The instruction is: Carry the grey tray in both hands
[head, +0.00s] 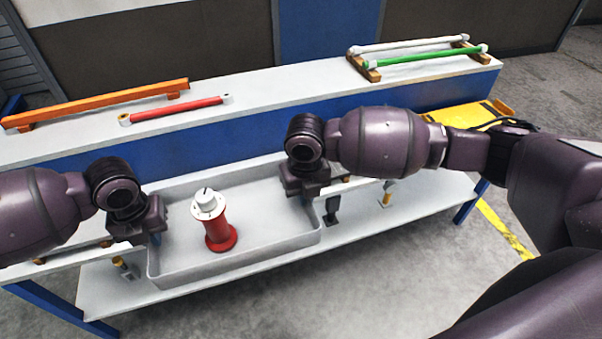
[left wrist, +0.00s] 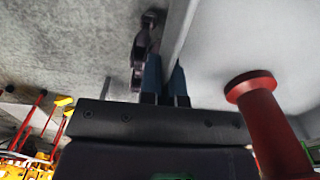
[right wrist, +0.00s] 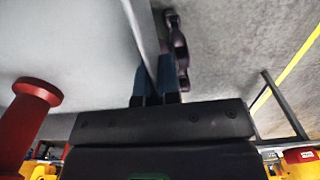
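The grey tray (head: 270,247) is in the middle of the head view, between my two grippers, and looks level. A red flanged casting with a white top (head: 218,235) stands upright inside it, left of the tray's middle. My left gripper (head: 153,238) is at the tray's left end; in the left wrist view its blue fingers (left wrist: 165,82) lie on either side of the tray wall. My right gripper (head: 308,196) is at the right end, its blue fingers (right wrist: 154,82) likewise around the wall. I cannot tell whether the tray's underside touches the bench.
A white bench surface (head: 400,222) lies around and below the tray, with small clamp-like parts (head: 332,208). The raised shelf (head: 270,97) behind carries an orange bar (head: 95,104), a red rod (head: 175,110) and a green rod (head: 430,55). A yellow object (head: 465,113) stands beyond the right end.

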